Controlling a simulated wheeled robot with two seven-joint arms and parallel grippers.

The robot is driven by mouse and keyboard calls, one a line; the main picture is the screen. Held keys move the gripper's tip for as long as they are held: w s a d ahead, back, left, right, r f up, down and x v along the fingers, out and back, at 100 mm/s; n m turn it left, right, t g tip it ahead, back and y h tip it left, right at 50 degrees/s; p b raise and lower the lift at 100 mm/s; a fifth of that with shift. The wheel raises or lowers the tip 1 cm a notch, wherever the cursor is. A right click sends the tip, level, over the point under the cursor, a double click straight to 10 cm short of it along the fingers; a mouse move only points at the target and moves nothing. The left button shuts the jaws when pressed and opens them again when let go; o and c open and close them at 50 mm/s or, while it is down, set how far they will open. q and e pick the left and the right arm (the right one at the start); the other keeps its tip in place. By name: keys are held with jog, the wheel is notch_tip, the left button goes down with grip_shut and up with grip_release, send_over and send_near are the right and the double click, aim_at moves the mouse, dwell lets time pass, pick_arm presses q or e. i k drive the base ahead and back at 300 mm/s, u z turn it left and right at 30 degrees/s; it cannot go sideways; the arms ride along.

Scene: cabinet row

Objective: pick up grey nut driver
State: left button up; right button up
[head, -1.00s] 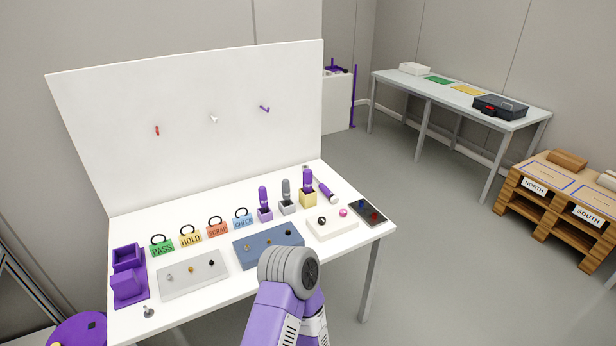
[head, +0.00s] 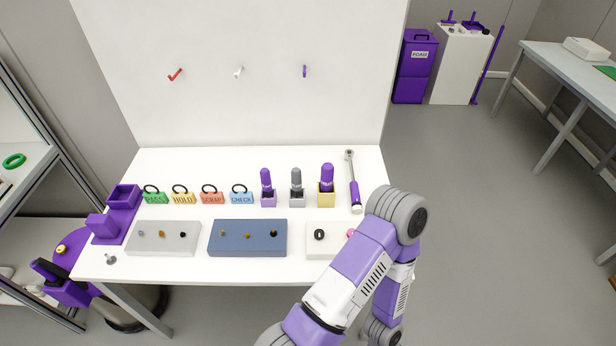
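The grey nut driver (head: 297,180) stands upright in a grey square holder (head: 297,200) on the white table, in the head view. Its handle is up and its lower end is hidden in the holder. A purple driver (head: 266,180) in a purple holder stands on its left. Another purple driver (head: 327,177) in a yellow holder stands on its right. My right arm rises at the lower right, its bend to the right of the holders, apart from the nut driver. Neither of my grippers can be made out.
A torque-wrench-like tool (head: 354,182) lies right of the holders. In front are a blue block (head: 248,251), a grey block (head: 163,252) and a white block (head: 315,251), partly behind my arm. Several coloured tags (head: 212,198) stand to the left. A white board (head: 240,110) rises behind.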

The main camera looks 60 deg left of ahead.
aim_at(296, 180)
jog(key=u, duration=1.75)
